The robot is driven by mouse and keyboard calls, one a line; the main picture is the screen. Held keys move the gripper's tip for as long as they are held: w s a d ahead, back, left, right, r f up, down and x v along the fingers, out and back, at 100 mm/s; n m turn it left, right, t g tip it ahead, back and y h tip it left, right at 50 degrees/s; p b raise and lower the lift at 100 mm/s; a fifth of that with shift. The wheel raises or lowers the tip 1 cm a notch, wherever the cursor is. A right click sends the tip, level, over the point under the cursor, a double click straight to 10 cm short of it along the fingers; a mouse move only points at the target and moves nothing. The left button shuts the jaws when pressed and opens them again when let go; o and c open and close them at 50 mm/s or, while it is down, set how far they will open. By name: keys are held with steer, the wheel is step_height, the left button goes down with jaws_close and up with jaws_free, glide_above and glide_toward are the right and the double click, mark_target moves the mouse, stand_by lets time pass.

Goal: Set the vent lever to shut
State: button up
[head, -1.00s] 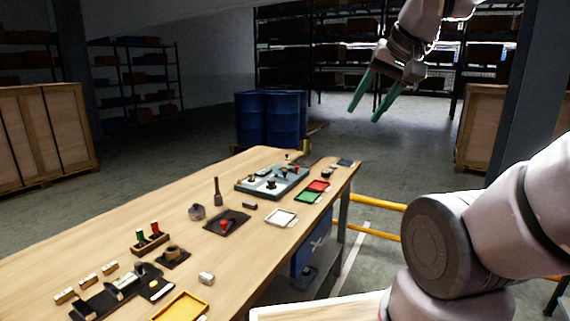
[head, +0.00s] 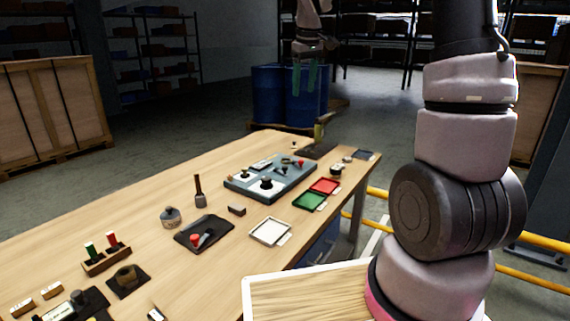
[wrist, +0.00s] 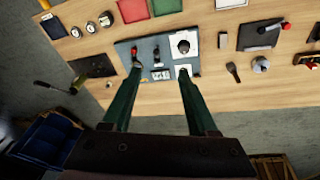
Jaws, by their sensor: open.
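No label for the vent lever is readable, so I cannot tell which lever it is. A grey panel (head: 236,188) carries a red-tipped lever (head: 299,163), also in the wrist view (wrist: 136,56), a small black-and-white lever (wrist: 157,53) and a black knob (wrist: 183,46). An olive-handled lever (head: 319,132) stands by a dark plate (wrist: 92,66) at the far table end. A red-handled piece (head: 195,239) sits on a nearer dark plate.
Green (head: 309,201), red (head: 324,187) and white (head: 269,231) trays lie along the table's right edge. A wooden-handled tool (head: 200,192) and a round weight-like item (head: 171,217) stand left of the panel. Blue drums (head: 270,95) stand beyond the table.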

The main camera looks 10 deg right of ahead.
steer(key=w+a+f+n+g, duration=0.1)
steer(key=w+a+f+n, duration=0.15)
steer(key=w+f, duration=0.65)
steer(key=n+g, duration=0.2)
steer(key=n, duration=0.1)
glide_toward(285, 166)
steer(key=f, duration=0.8)
steer(key=shift+s+f, duration=0.2)
jaws_close()
